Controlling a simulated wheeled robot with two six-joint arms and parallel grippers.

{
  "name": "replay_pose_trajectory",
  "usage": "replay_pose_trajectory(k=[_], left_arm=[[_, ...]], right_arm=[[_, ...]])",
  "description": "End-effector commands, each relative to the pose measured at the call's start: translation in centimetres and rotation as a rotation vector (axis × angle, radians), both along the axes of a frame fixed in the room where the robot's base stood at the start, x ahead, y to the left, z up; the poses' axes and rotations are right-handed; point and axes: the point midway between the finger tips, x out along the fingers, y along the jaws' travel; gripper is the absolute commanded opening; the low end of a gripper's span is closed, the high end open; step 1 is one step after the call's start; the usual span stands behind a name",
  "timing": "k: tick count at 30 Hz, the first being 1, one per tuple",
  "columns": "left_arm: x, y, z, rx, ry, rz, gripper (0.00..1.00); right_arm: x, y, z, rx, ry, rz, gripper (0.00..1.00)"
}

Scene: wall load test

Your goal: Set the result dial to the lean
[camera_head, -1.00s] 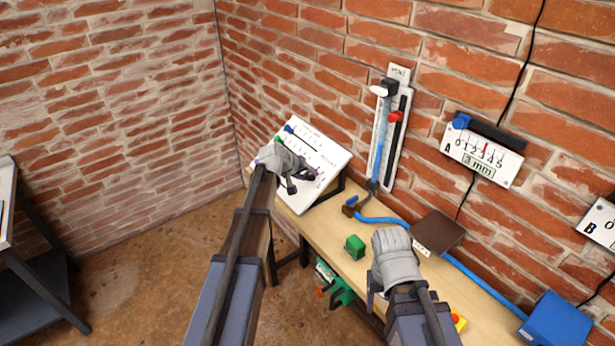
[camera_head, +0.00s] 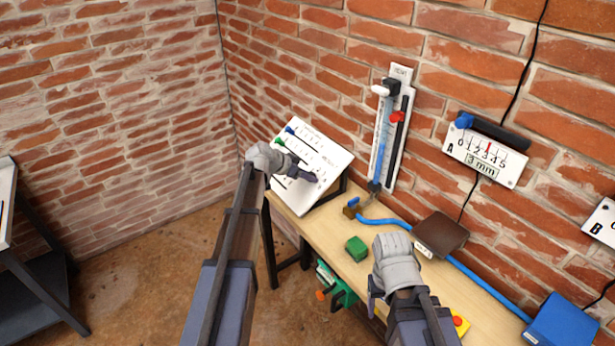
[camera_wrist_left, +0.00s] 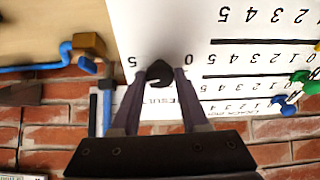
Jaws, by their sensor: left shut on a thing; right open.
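The white tilted board (camera_head: 325,150) stands at the back left of the bench, with several numbered scale rows. In the left wrist view it appears upside down. There a black dial knob (camera_wrist_left: 159,74) sits between a 5 and a 0, above partly covered RESULT lettering. My left gripper (camera_head: 310,177) is at the board's lower right, its fingers (camera_wrist_left: 160,82) shut on that knob. Gauge A (camera_head: 484,155) on the wall shows 3 mm, its red mark near 3. My right gripper (camera_head: 374,290) is over the bench's front, open; its fingertips are mostly hidden.
Blue (camera_head: 290,130) and green (camera_head: 278,142) knobs sit at the board's left. A green block (camera_head: 357,248), a brown box (camera_head: 441,233) and a blue hose (camera_head: 480,278) lie on the bench. A vertical scale (camera_head: 395,130) hangs on the wall. Gauge B (camera_head: 601,224) is cut off.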

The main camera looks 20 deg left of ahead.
Motion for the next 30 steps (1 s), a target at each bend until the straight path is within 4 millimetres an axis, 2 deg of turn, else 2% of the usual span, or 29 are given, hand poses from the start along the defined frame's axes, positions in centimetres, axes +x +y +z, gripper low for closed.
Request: replay_pose_trajectory(k=[15, 30], left_arm=[[0.14, 0.14, 0.02, 0.156, -0.122, -0.282, 0.0], [0.11, 0.14, -0.03, 0.191, -0.15, -0.346, 0.0]], right_arm=[[0.0, 0.0, 0.12, 0.0, 0.0, 0.0, 0.66], [0.0, 0.0, 0.15, 0.0, 0.0, 0.0, 0.66]])
